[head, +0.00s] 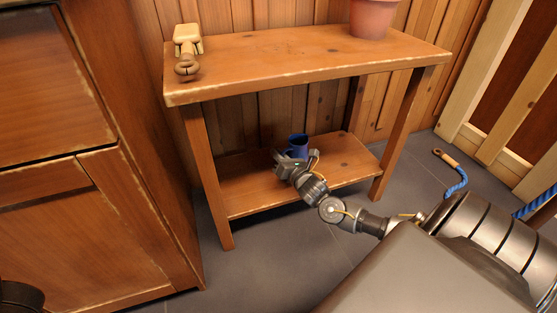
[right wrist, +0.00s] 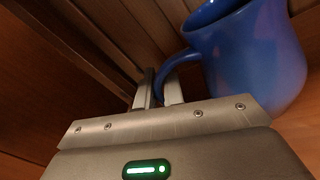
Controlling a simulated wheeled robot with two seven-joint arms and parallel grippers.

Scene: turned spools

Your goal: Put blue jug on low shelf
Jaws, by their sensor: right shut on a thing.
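The blue jug (head: 298,141) is over the low shelf (head: 248,197) of the wooden stand, near the back slats, and looks upright. In the right wrist view the jug (right wrist: 250,60) fills the upper right. My right gripper (head: 284,158) reaches in from the front right. In the right wrist view its fingers (right wrist: 158,92) are shut on the jug's handle. I cannot tell whether the jug's base touches the board; the gripper hides it in the head view.
The top board (head: 300,58) overhangs the low shelf and carries a wooden figure (head: 187,48) and a terracotta pot (head: 372,17). Front legs stand at both sides. A wooden cabinet (head: 60,190) is at left. A blue rope with a wooden handle (head: 452,166) is at right.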

